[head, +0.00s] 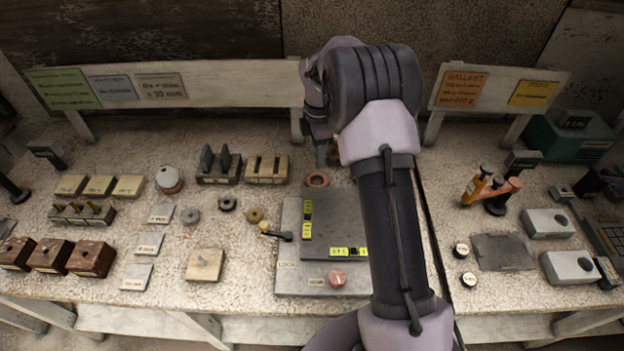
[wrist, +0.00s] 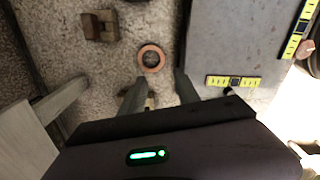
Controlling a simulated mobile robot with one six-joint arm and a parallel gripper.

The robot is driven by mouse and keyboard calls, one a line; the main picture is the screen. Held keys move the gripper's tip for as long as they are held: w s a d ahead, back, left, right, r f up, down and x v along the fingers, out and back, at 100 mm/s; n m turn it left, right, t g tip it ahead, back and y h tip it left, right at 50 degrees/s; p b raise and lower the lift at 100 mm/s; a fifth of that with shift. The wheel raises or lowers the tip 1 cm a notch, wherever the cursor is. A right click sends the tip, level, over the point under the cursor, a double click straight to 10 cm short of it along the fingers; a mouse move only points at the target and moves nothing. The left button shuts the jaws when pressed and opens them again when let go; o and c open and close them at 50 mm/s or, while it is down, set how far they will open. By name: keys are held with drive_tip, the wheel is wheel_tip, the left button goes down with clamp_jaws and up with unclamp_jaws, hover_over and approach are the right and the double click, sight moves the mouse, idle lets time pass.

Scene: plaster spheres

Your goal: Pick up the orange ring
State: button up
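The orange ring (head: 317,180) lies flat on the speckled tabletop, just beyond the back edge of a grey plate (head: 345,278). In the wrist view the ring (wrist: 140,57) is in full sight, with a dark centre, just ahead of the fingertips. My gripper (wrist: 160,80) is open, its two grey fingers apart with no object held between them. The ring is not between the fingers. In the head view my arm hides most of the gripper, whose end shows close behind the ring.
Slotted blocks (head: 267,169) stand left of the ring. Small round weights (head: 228,204) lie at the front left. A signboard rail (head: 220,85) runs along the back.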

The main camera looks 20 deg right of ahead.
drive_tip(key=b, duration=0.2)
approach(319, 184)
drive_tip(key=shift+s+a+f, duration=0.65)
drive_tip(key=shift+s+f, duration=0.15)
drive_tip(key=shift+s, duration=0.05)
drive_tip(key=f, duration=0.1)
drive_tip(key=f+b, duration=0.1)
drive_tip(key=f, duration=0.1)
drive_tip(key=f+b, duration=0.1)
drive_tip(key=f, duration=0.1)
drive_tip(key=shift+s+d+f, duration=0.15)
drive_tip(key=shift+s+d, duration=0.05)
drive_tip(key=shift+s, duration=0.05)
clamp_jaws()
